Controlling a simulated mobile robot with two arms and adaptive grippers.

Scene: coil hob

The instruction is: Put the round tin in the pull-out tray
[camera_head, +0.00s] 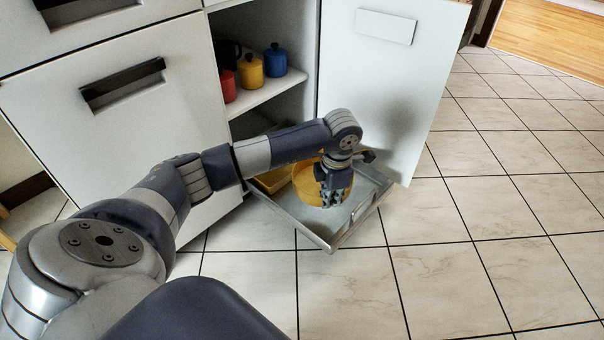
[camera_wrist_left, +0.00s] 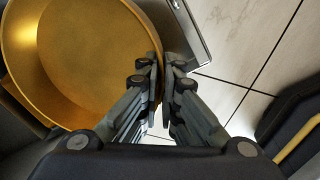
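The round tin (camera_head: 308,186) is a yellow-orange, open, round pan-like vessel. In the head view it appears within the outline of the metal pull-out tray (camera_head: 335,243), partly hidden by my left gripper. My left gripper (camera_head: 333,200) points down at the tin's near right side. In the left wrist view the tin (camera_wrist_left: 85,55) fills the upper left, and the fingers (camera_wrist_left: 160,75) close on its wall, one on each side of the rim. I cannot tell whether the tin's base touches the tray floor. My right gripper is not in view.
A yellow rectangular item (camera_head: 272,180) lies at the tray's left. The open white door (camera_head: 390,90) stands beside the tray. Red (camera_head: 228,86), yellow (camera_head: 250,72) and blue (camera_head: 275,61) pots stand on the cabinet shelf above. The tiled floor (camera_head: 480,230) at right is clear.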

